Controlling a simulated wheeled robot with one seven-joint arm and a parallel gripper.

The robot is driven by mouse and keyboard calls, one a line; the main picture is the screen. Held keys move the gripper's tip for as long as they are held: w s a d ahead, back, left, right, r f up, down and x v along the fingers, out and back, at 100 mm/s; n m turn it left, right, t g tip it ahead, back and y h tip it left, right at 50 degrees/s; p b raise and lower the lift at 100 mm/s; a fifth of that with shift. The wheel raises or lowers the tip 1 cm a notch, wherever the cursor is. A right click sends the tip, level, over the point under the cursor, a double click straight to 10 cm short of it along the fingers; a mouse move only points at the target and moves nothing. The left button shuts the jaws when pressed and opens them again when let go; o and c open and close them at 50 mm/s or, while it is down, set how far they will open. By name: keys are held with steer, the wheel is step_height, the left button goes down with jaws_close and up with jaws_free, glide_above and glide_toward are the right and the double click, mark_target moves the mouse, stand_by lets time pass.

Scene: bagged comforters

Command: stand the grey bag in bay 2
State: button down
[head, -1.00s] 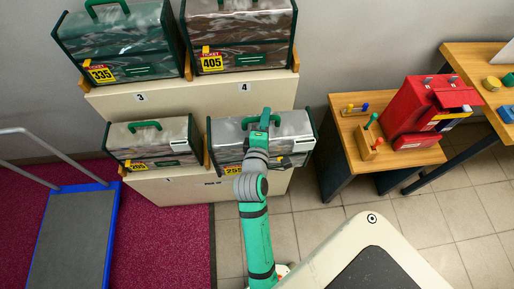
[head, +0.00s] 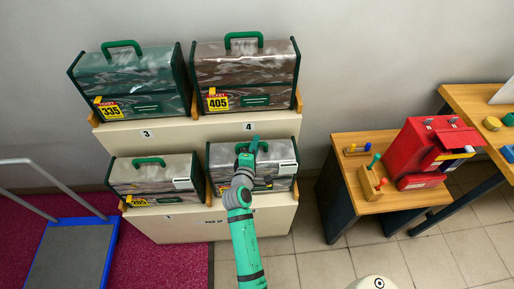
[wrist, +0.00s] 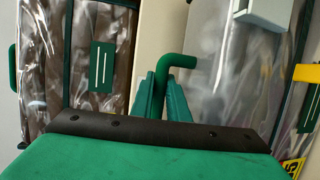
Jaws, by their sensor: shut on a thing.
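The grey bag (head: 225,157) is a clear-fronted case with dark green edges, a white label and a green handle. It is upright in the lower right bay of the cream rack (head: 270,220), between two wooden posts. My gripper (head: 246,158) reaches it from the front and is shut on its green handle. The wrist view shows the fingers (wrist: 163,100) closed at the handle (wrist: 176,64), with the grey bag (wrist: 212,75) to the right. My arm hides part of the bag's front and the rack lip, so the bay number and full seating cannot be told.
A lighter bag (head: 150,178) stands in bay 1, left of the grey bag. A green bag (head: 125,75) is in bay 3 and a brown bag (head: 245,70) in bay 4, above.

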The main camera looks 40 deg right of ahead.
steer(key=shift+w+d+f, duration=0.1)
steer(key=shift+w+f, duration=0.25)
steer(key=shift+w, duration=0.05)
steer(key=shift+w+f, duration=0.2)
steer(key=shift+f, duration=1.7)
steer(key=c, duration=1.7)
jaws_free()
steer(key=shift+f, duration=0.1)
steer(key=v, duration=1.2)
steer(key=shift+s, duration=0.1)
